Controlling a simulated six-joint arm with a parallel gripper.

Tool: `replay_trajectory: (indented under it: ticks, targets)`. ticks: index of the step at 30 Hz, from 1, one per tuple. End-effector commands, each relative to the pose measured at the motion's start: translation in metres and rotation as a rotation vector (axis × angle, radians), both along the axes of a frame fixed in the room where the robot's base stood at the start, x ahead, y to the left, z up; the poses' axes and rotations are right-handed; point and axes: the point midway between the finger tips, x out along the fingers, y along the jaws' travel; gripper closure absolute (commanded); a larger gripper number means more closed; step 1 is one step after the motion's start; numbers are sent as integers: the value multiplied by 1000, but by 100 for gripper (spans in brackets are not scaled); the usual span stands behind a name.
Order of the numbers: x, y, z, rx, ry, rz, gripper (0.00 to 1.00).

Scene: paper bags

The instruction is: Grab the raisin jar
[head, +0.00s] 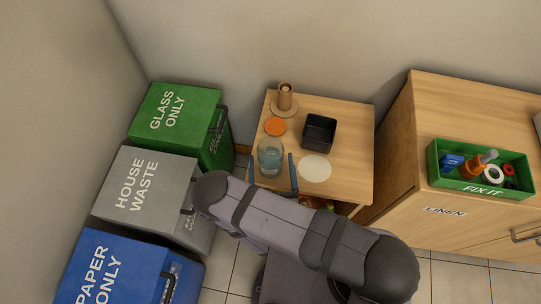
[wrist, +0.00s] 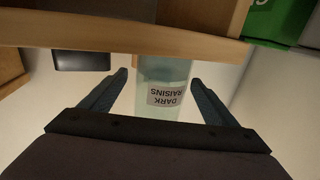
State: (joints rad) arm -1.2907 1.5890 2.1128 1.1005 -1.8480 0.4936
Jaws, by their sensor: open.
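The raisin jar (head: 270,151) is a clear, bluish glass jar near the front left of a small wooden table. In the wrist view the jar (wrist: 163,75) shows a pale label reading DARK RAISINS, upside down in the picture. My gripper (head: 271,163) is open, with one blue-grey finger on each side of the jar in the head view. In the wrist view my gripper (wrist: 159,78) has the jar between its fingers, with a visible gap on each side. I cannot tell how deep the jar sits between them.
On the table (head: 350,175), an orange disc (head: 275,126) lies behind the jar. A black open box (head: 319,132), a pale round mat (head: 314,168) and a brown stand (head: 285,100) are nearby. Bins (head: 178,122) stand left; a cabinet with a green toolbox (head: 480,184) stands right.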

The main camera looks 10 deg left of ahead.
Motion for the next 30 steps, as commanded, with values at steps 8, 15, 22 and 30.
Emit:
replay_trajectory:
  ticks: [8,15,22,30]
  targets:
    - [12,3,1,1,-1,-5,18]
    - [37,11,0,3,1,-6,18]
    - [49,15,0,0,0,-2,18]
    - [50,15,-1,0,0,0,25]
